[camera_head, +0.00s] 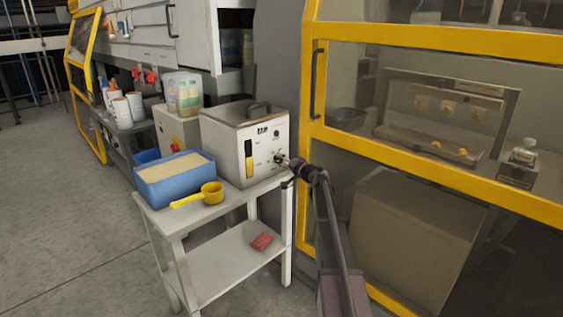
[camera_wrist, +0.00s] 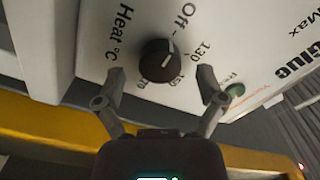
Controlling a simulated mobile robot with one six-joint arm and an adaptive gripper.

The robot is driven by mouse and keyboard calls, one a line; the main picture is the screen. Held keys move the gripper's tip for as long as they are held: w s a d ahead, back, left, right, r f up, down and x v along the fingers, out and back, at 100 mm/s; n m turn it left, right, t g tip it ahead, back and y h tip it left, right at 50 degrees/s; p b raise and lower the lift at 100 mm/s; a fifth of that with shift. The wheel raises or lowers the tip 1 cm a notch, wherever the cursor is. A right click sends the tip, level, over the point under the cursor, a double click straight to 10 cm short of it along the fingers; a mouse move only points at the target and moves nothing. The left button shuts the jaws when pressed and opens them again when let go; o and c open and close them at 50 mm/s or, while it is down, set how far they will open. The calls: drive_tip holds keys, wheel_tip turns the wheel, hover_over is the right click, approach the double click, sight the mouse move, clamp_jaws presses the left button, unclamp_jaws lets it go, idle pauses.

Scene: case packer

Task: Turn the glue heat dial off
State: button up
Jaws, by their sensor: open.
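The glue unit (camera_head: 222,147) is a pale metal box with a top handle, on a small white table. Its heat dial (camera_wrist: 158,60) is a black knob on the white panel (camera_wrist: 95,40), marked Off, 130, 150 and 170. The knob's white line lies on its right side, roughly toward 130; the exact setting is hard to tell. My gripper (camera_wrist: 161,76) is open, its fingers spread on either side of the dial, apparently not touching it. In the head view my gripper (camera_head: 288,161) is at the panel's lower right and largely hides the dial.
A green button (camera_wrist: 235,90) sits right of the dial in the wrist view. A blue bin (camera_head: 175,188) of pale granules and a yellow scoop (camera_head: 211,193) share the white table (camera_head: 243,199). A yellow-framed machine guard (camera_head: 440,170) stands close on the right.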

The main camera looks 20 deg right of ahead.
drive_tip(key=v, duration=1.1)
drive_tip(key=shift+s, duration=0.25)
drive_tip(key=s+a+f+n+g+y, duration=0.1)
drive_tip(key=s+a+f+n+g, duration=0.3)
drive_tip(key=a, duration=0.8)
drive_tip(key=s+a+f+n+g+y, duration=0.1)
drive_tip(key=s+a+f+n+g, duration=0.1)
drive_tip(key=s+a+f+g, duration=0.65)
drive_tip(key=s+a+f+n+g+h, duration=0.1)
drive_tip(key=s+a+f+g+h, duration=0.2)
drive_tip(key=s+a, duration=0.45)
drive_tip(key=s+a+f+n+g+h, duration=0.1)
drive_tip(key=s+a+f+g+h, duration=0.25)
drive_tip(key=s, duration=0.65)
wheel_tip(320, 180, up, 28)
drive_tip(key=t+h+p, duration=0.1)
drive_tip(key=t+p, duration=0.1)
drive_tip(key=p, duration=2.6)
drive_tip(key=shift+w+a+r+h, duration=0.2)
drive_tip(key=shift+w+a+h, duration=0.05)
drive_tip(key=shift+h, duration=0.1)
